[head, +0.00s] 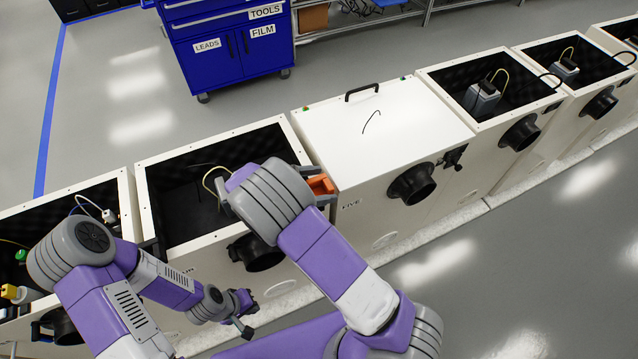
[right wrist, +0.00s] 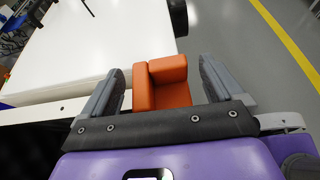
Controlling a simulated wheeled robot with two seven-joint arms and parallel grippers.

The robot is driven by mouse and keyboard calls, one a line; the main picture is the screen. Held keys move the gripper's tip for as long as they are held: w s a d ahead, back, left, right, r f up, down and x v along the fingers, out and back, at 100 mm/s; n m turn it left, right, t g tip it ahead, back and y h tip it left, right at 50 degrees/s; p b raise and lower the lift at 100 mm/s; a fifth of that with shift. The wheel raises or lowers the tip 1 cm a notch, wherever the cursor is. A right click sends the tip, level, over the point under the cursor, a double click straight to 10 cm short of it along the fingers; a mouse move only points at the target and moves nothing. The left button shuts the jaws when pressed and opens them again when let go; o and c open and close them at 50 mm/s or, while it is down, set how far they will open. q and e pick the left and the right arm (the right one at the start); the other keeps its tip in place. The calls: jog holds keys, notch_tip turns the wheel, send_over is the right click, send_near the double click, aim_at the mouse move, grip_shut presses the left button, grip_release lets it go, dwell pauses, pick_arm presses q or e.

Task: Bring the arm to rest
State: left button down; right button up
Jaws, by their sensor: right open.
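My right arm reaches up from the bottom of the head view, and its wrist is over the right edge of an open cabinet. My right gripper (right wrist: 165,95) is open in the right wrist view, with its grey fingers apart. An orange block-like piece (right wrist: 162,82) shows between the fingers; I cannot tell whether they touch it. The orange piece also shows in the head view (head: 320,185), beside the wrist, near the closed cabinet. My left arm bends in from the left. My left gripper (head: 244,312) is low in front of the cabinets, too small to read its jaws.
More open cabinets continue the row on both sides. A blue tool cart (head: 225,50) stands behind. The floor at lower right is clear.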

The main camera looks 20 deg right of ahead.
jog(key=p+v, duration=0.1)
jog(key=v, duration=0.6)
jog(key=shift+a+r+p, duration=0.15)
jog(key=shift+a+p, duration=0.1)
jog(key=shift+p, duration=0.1)
